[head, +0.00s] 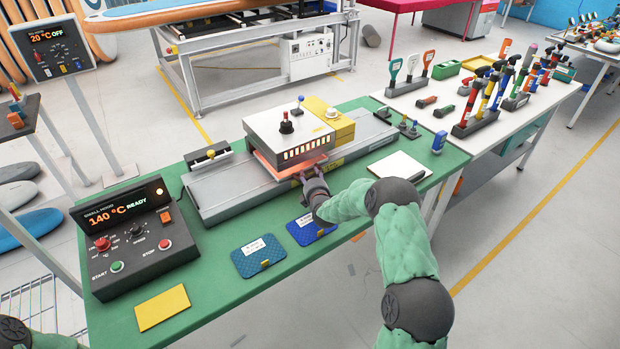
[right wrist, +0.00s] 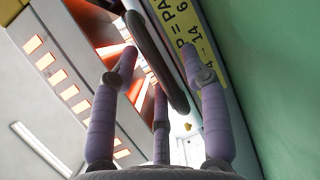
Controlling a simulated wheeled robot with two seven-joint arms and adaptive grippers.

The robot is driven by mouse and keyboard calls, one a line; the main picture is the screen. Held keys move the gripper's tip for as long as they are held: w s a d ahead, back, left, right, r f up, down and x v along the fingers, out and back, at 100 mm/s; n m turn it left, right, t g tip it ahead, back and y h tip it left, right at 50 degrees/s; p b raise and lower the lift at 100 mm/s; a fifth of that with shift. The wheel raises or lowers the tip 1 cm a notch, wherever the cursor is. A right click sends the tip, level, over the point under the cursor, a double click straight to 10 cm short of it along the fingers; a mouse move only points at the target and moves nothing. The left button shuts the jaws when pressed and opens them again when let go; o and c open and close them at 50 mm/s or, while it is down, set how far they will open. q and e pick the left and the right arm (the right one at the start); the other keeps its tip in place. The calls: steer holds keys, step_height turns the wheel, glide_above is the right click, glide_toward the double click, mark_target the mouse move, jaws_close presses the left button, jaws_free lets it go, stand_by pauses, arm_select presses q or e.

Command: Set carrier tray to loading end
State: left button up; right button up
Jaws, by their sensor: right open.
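The carrier tray cannot be clearly told apart; an orange-lit flat plate (head: 272,166) shows under the front edge of the white heater hood (head: 290,132), on the long grey rail bed (head: 225,190). My right gripper (head: 304,178) is at the front edge of the bed, just below the hood. In the right wrist view its fingers (right wrist: 159,64) are open, spread about a dark rounded bar (right wrist: 150,50) that looks like a handle. Whether they touch it I cannot tell. My left gripper is out of view.
A control box (head: 132,238) reading 140 °C READY stands at the left of the green table (head: 215,270). Two blue pouches (head: 258,256) and a yellow card (head: 163,307) lie in front. A white pad (head: 399,166) lies right of my gripper. Tool racks (head: 476,122) stand farther right.

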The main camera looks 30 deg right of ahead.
steer(key=shift+w+d, duration=0.1)
steer(key=shift+w, duration=0.3)
jaws_close()
steer(key=a+p, duration=0.1)
steer(key=a, duration=0.7)
steer(key=s+a+p, duration=0.1)
steer(key=a, duration=0.8)
steer(key=s+a+p, duration=0.1)
steer(key=a+p, duration=0.1)
steer(key=a, duration=0.7)
steer(key=shift+s+a+f, duration=0.1)
steer(key=shift+a, duration=0.55)
